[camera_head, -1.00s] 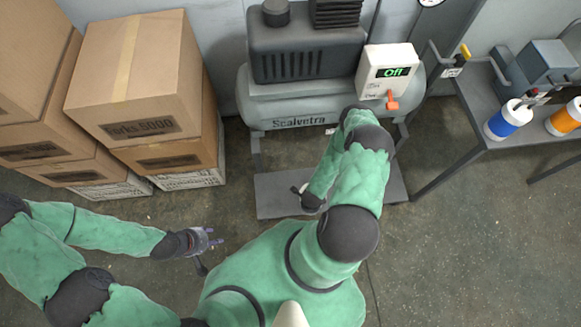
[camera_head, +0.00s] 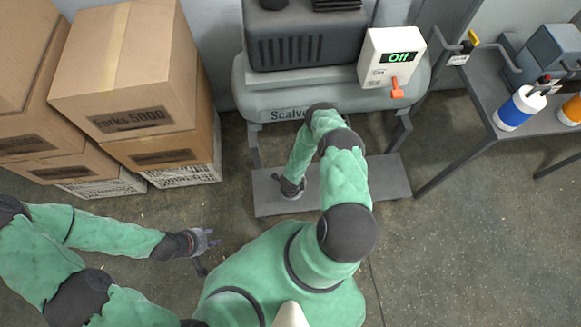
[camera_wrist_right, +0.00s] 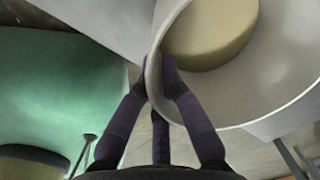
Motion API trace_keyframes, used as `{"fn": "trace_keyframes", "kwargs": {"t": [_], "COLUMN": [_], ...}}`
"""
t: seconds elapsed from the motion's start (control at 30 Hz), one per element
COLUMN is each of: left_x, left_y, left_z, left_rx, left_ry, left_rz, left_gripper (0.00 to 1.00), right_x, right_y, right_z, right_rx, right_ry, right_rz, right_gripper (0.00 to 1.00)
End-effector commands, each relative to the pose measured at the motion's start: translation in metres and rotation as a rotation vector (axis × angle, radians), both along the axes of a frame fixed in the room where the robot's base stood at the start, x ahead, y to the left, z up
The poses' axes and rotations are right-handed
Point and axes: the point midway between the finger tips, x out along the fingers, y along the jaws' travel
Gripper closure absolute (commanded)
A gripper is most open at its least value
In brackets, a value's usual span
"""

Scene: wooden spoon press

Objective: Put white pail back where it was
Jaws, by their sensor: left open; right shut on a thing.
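The white pail (camera_wrist_right: 245,95) fills the upper right of the right wrist view, its open mouth facing the camera. A pale tan round thing (camera_wrist_right: 210,30) shows inside it. My right gripper (camera_wrist_right: 158,72) is shut on the pail's rim, its fingers on either side of the wall. My left gripper (camera_head: 208,243) is open and empty over the bare floor at left.
The grey compressor (camera_head: 300,83) with a switch box (camera_head: 388,58) reading "Off" stands behind the platform (camera_head: 385,183). Cardboard boxes (camera_head: 130,75) are stacked at left. A metal table (camera_head: 485,110) at right bears a blue and white container (camera_head: 518,108) and an orange one (camera_head: 570,112). Floor at right is clear.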

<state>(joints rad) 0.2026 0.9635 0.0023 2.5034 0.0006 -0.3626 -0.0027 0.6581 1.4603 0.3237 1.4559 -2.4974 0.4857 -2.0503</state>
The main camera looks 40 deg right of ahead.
Motion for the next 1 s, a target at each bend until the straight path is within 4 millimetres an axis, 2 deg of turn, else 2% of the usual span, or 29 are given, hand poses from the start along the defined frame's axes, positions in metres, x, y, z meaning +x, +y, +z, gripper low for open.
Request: {"fn": "trace_keyframes", "kwargs": {"t": [0.03,0.1,0.47,0.5,0.57,0.87,1.0], "left_x": [-0.0001,-0.0002,-0.0001,-0.0001,-0.0001,-0.0001,-0.0001], "left_y": [-0.0001,-0.0001,0.0,0.0,-0.0001,0.0,-0.0001], "left_z": [-0.0061,-0.0075,-0.0057,-0.0057,-0.0058,-0.0059,-0.004], "left_rx": [0.0,0.0,0.0,0.0,0.0,0.0,0.0], "left_ry": [0.0,0.0,0.0,0.0,0.0,0.0,0.0], "left_rz": [0.0,0.0,0.0,0.0,0.0,0.0,0.0], "left_gripper": [0.55,0.55,0.55,0.55,0.55,0.55,0.55], "right_x": [-0.0002,-0.0001,-0.0001,0.0001,-0.0001,-0.0001,0.0], "right_y": [-0.0002,-0.0003,-0.0004,-0.0004,-0.0004,-0.0004,-0.0003], "right_z": [-0.0105,-0.0145,-0.0158,-0.0157,-0.0156,-0.0155,-0.0093], "right_rx": [-0.001,-0.001,-0.001,-0.001,-0.001,-0.001,-0.001], "right_ry": [-0.001,-0.001,-0.001,-0.001,-0.001,-0.001,-0.001], "right_rz": [-0.001,-0.001,-0.001,-0.001,-0.001,0.0,0.001], "right_gripper": [1.0,1.0,1.0,0.85,0.7,0.7,0.7]}}
